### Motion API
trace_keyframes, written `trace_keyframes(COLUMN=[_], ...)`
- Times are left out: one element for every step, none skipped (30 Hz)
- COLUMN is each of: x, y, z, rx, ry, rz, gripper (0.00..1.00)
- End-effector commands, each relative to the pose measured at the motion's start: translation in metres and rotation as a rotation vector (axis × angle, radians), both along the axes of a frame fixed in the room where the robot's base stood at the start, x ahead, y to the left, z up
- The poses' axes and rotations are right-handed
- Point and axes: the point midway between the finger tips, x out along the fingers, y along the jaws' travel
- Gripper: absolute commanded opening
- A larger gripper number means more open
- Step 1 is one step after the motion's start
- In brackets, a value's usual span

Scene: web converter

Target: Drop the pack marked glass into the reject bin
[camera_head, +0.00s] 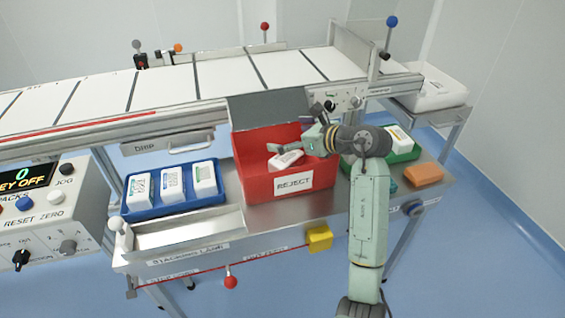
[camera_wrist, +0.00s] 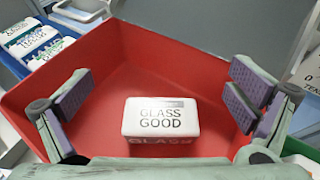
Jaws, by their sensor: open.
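The pack marked glass (camera_wrist: 161,120) is a white block that reads "GLASS GOOD" in the wrist view. It lies inside the red reject bin (camera_wrist: 110,62), on its floor. In the head view the pack (camera_head: 286,160) shows within the reject bin (camera_head: 262,188), partly behind the front wall labelled "REJECT". My gripper (camera_wrist: 158,98) is open, its fingers spread wide on either side of the pack and apart from it. In the head view my gripper (camera_head: 285,150) reaches over the bin from the right.
A blue tray (camera_head: 176,210) with white packs stands left of the bin. A green tray (camera_head: 403,154) with a white pack and an orange block (camera_head: 423,174) are to the right. The bin's grey lid (camera_head: 268,107) stands open behind, near the conveyor (camera_head: 190,82).

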Motion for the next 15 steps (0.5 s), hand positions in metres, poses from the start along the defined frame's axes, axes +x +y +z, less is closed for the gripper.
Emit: trace_keyframes(x=[-0.001, -0.002, -0.003, -0.005, -0.007, -0.011, -0.014, -0.018, -0.023, -0.027, -0.031, -0.036, -0.04, -0.044, -0.049], y=[-0.001, -0.002, -0.005, -0.007, -0.011, -0.015, -0.019, -0.024, -0.03, -0.035, -0.04, -0.046, -0.051, -0.055, -0.06], z=[0.0, 0.001, 0.003, 0.004, 0.006, 0.008, 0.01, 0.012, 0.016, 0.018, 0.021, 0.024, 0.027, 0.029, 0.032], rx=[0.0, 0.0, 0.0, 0.001, 0.001, 0.0, 0.0, 0.0, -0.001, -0.001, -0.001, -0.001, -0.001, -0.001, -0.001], ry=[0.0, 0.0, -0.001, -0.002, -0.002, -0.002, -0.002, -0.003, -0.004, -0.003, -0.004, -0.003, -0.003, -0.003, -0.003], rz=[0.0, -0.001, -0.002, -0.003, -0.004, -0.005, -0.005, -0.005, -0.005, -0.005, -0.005, -0.005, -0.004, -0.004, -0.004], gripper=[1.0, 1.0, 1.0, 1.0, 1.0, 1.0, 1.0, 1.0, 1.0, 1.0, 1.0, 1.0, 1.0, 1.0, 1.0])
